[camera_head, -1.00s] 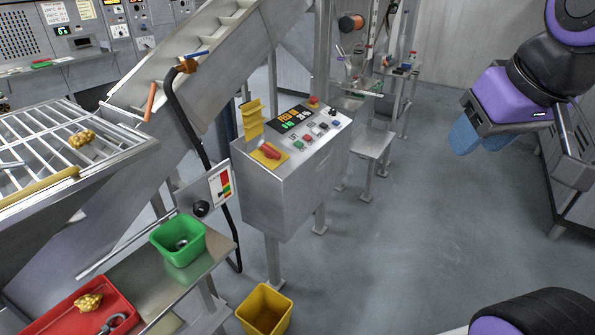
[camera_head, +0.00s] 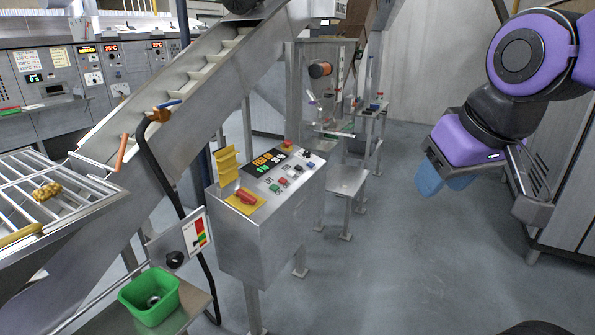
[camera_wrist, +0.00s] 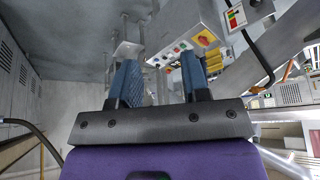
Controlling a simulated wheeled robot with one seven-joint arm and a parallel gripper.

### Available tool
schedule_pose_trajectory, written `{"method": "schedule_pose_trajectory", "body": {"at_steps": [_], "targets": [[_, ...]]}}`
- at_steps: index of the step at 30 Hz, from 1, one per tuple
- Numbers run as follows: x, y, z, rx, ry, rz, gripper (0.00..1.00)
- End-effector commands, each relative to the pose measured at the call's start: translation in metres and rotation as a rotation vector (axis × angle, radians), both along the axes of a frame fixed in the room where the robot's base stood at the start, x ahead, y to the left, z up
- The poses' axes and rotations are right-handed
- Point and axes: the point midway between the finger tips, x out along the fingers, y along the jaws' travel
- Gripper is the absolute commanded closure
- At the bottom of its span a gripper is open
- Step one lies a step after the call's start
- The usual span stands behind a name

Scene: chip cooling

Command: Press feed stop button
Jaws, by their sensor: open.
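The grey control box (camera_head: 255,238) stands on legs near the middle of the head view. Its sloped top has a row of small buttons, including a green button (camera_head: 275,188) and a red button (camera_head: 284,181). A red knob (camera_head: 288,143) sits at its far edge. The labels are too small to read, so I cannot tell which is feed stop. My gripper (camera_head: 440,178) is to the right of the box, well apart from it, with blue fingers. In the wrist view my gripper (camera_wrist: 160,80) is open and empty, with the box's panel (camera_wrist: 190,48) beyond the fingers.
A yellow plate with a red switch (camera_head: 246,196) is on the box's near left corner. The inclined conveyor (camera_head: 200,75) rises behind it. A green bin (camera_head: 150,297) stands on a low bench at lower left. Open grey floor (camera_head: 400,250) lies right of the box.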

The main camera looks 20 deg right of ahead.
Motion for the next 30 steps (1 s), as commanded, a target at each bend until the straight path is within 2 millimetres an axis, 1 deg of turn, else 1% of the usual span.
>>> {"method": "schedule_pose_trajectory", "body": {"at_steps": [10, 11, 12, 14, 15, 16, 17, 30], "targets": [[0.0000, 0.0000, 0.0000, 0.000, 0.000, 0.000, 0.57], [0.0000, 0.0000, 0.0000, 0.000, 0.000, 0.000, 0.60], [0.0000, 0.0000, 0.0000, 0.000, 0.000, 0.000, 0.69], [0.0000, 0.0000, 0.0000, 0.000, 0.000, 0.000, 0.83], [0.0000, 0.0000, 0.0000, 0.000, 0.000, 0.000, 0.92], [0.0000, 0.0000, 0.0000, 0.000, 0.000, 0.000, 0.99], [0.0000, 0.0000, 0.0000, 0.000, 0.000, 0.000, 1.00], [0.0000, 0.0000, 0.0000, 0.000, 0.000, 0.000, 1.00]]}}
